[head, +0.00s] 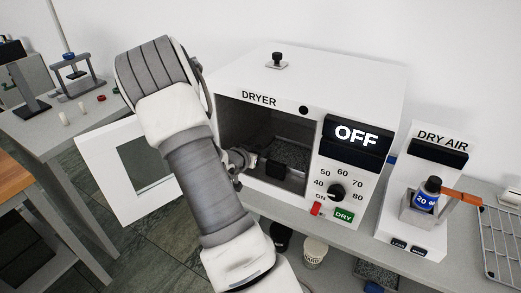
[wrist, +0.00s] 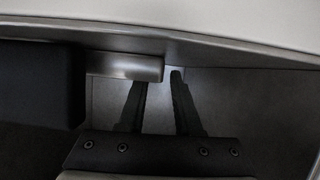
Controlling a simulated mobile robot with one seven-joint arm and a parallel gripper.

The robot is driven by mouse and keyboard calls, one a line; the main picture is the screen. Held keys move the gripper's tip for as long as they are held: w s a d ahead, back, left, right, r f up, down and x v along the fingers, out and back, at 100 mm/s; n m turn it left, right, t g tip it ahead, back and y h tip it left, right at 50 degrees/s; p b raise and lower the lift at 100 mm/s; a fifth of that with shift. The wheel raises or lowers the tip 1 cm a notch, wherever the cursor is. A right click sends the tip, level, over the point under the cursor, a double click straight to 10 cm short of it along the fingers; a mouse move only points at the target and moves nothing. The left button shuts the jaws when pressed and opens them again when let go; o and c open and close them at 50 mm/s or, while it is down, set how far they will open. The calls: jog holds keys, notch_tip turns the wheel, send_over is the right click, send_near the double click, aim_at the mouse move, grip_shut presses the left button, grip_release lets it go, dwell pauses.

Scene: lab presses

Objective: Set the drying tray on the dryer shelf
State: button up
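The white dryer (head: 375,80) stands on the bench with its door (head: 95,175) swung open to the left. Its display reads OFF. Inside the chamber, a dark tray with speckled granules (head: 290,153) sits low, seemingly on the shelf. My arm reaches to the chamber opening, and my gripper is largely hidden at its left side. In the wrist view my gripper's two dark fingers (wrist: 161,78) stand apart with a clear gap between them. A grey metal bar (wrist: 120,66) lies across the left fingertip; I cannot tell whether they touch.
A black block (wrist: 38,85) fills the wrist view's left side. The dry air unit (head: 440,150) stands right of the dryer, holding a blue-labelled bottle (head: 426,196). A wire rack (head: 503,245) lies at far right. Cups (head: 314,253) and another granule-filled tray (head: 378,274) are below.

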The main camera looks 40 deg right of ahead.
jog(key=shift+r, duration=0.2)
jog(key=p+v, duration=0.1)
jog(key=v, duration=1.1)
jog(key=shift+p, duration=0.35)
